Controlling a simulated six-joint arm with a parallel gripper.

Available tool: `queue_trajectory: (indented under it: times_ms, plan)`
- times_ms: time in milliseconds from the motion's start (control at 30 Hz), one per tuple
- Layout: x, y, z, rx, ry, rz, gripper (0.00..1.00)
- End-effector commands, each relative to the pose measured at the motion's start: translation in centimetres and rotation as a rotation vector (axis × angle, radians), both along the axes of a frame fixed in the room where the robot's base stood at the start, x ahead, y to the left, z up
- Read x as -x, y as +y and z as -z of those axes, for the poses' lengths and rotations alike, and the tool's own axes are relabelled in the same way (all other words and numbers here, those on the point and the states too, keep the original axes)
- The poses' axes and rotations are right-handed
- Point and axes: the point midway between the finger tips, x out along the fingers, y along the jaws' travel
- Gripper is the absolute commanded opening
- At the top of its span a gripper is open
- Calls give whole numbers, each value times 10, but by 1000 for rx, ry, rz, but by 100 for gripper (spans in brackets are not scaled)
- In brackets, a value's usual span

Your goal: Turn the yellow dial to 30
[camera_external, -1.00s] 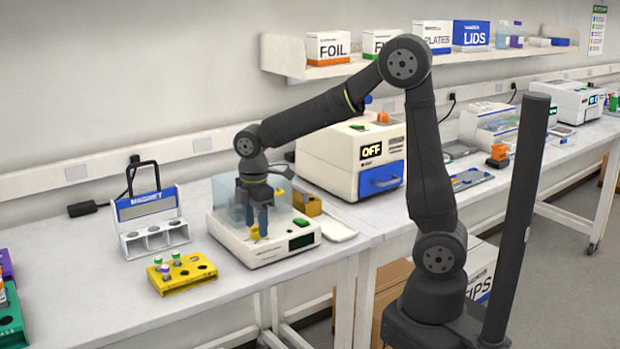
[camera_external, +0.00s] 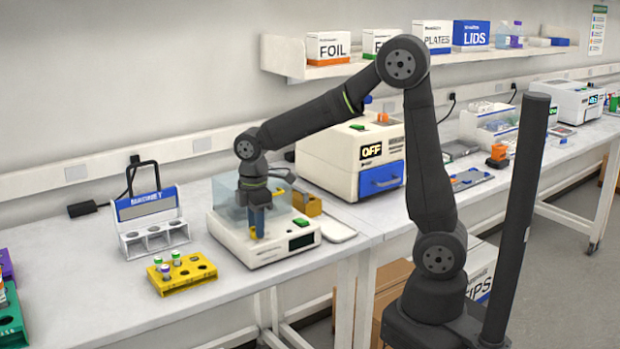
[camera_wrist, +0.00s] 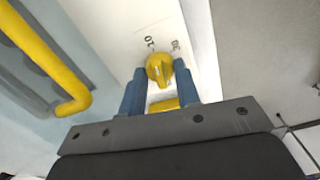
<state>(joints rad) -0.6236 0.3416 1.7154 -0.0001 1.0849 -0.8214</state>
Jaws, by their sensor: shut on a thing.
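The yellow dial (camera_wrist: 158,68) sits on the white front panel of a benchtop device (camera_external: 262,252). In the wrist view it stands between the two blue fingers of my gripper (camera_wrist: 160,88), which are closed on its sides. A printed 10 shows beside the dial, and another number to its right is too blurred to read surely. In the external view my gripper (camera_external: 257,229) points down at the device's front, and its fingers mostly hide the dial. The dial's exact setting cannot be told.
The device has a clear cover, a dark display (camera_external: 301,242) and a green button (camera_external: 301,222). A yellow tube rack (camera_external: 187,275) and a white magnet rack (camera_external: 155,235) stand to its left. A white machine reading OFF (camera_external: 345,160) stands behind right.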

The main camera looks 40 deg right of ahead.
Motion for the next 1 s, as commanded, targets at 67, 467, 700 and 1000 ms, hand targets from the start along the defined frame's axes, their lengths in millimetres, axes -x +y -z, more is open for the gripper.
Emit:
queue_trajectory:
  times_ms: [67,467,700,1000]
  plan:
    - [0,0,0,-1,-1,7,7]
    - [0,0,0,-1,-1,6,51]
    - [0,0,-2,-1,-1,5,51]
    - [-1,1,-52,-3,-5,5,51]
